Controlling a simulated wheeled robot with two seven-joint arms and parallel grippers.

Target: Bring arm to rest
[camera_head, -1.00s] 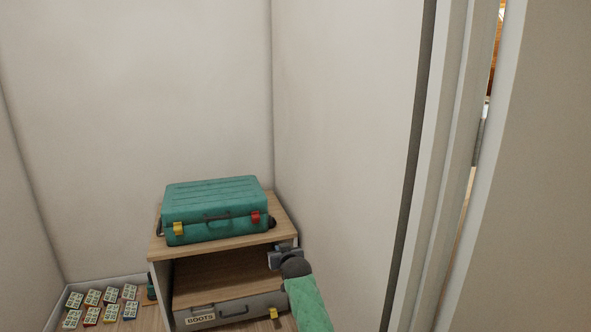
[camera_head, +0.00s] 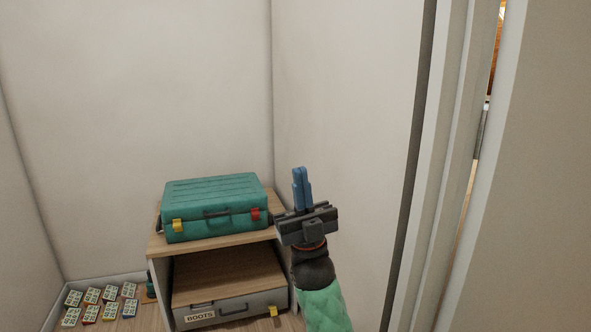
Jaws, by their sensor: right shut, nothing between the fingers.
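My right gripper (camera_head: 301,172) is raised in front of the right wall, with its blue fingers pointing up. The fingers are together and hold nothing. Its green sleeved forearm (camera_head: 322,305) comes in from the bottom edge. The gripper is to the right of the green suitcase and apart from it in the picture. My left gripper is not in view.
A green suitcase (camera_head: 213,200) with yellow and red latches lies on a wooden cabinet (camera_head: 160,245). Below is a drawer labelled BOOTS (camera_head: 238,307). Several small patterned blocks (camera_head: 90,312) lie on the floor at left. A door frame (camera_head: 440,200) stands at right.

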